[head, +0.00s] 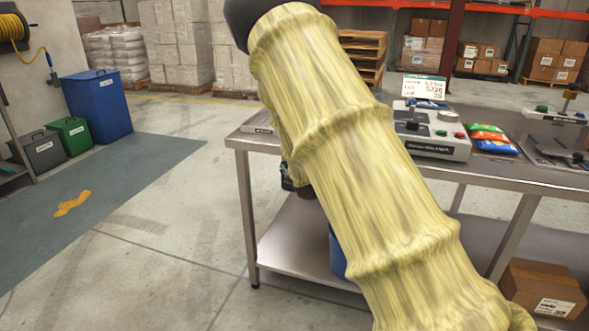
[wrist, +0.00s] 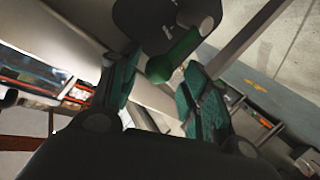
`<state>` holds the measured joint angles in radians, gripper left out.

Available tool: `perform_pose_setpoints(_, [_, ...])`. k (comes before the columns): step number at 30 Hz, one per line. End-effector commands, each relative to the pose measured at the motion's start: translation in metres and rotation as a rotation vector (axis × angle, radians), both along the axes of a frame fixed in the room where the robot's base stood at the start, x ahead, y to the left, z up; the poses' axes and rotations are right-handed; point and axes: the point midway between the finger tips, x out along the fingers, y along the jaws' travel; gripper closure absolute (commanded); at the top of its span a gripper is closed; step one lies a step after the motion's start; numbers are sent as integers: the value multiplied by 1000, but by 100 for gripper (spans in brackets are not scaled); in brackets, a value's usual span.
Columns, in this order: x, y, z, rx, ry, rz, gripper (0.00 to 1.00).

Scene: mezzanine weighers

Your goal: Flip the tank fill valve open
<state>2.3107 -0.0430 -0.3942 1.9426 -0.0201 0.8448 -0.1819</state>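In the wrist view a green rounded handle (wrist: 175,55) sticks out from a dark plate-like body (wrist: 160,18); it looks like the valve's lever, but I cannot read any label. My gripper (wrist: 160,68) has its two teal-padded fingers spread apart, one on each side of the handle's near end. A gap shows on the left side; contact on the right side is unclear. In the head view my pale yellow arm covers the middle, and the valve and fingers cannot be made out there.
A steel bench (head: 235,140) with a lower shelf stands behind my arm. On it are a weighing unit (head: 432,140) and colourful bags (head: 490,138). A blue bin (head: 97,105), green bin (head: 74,135) and grey bin (head: 42,150) stand left. The floor at front left is open, with a yellow patch (head: 72,203).

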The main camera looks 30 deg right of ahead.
Motion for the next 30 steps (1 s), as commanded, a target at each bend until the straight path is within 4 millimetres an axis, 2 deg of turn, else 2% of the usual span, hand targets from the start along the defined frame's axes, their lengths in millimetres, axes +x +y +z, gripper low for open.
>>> perform_pose_setpoints(10, [-3,0,-1,2,4,-3,50])
perform_pose_setpoints(14, [-13,3,2,2,4,-3,50])
perform_pose_setpoints(30, [-94,30,29,1,3,-2,50])
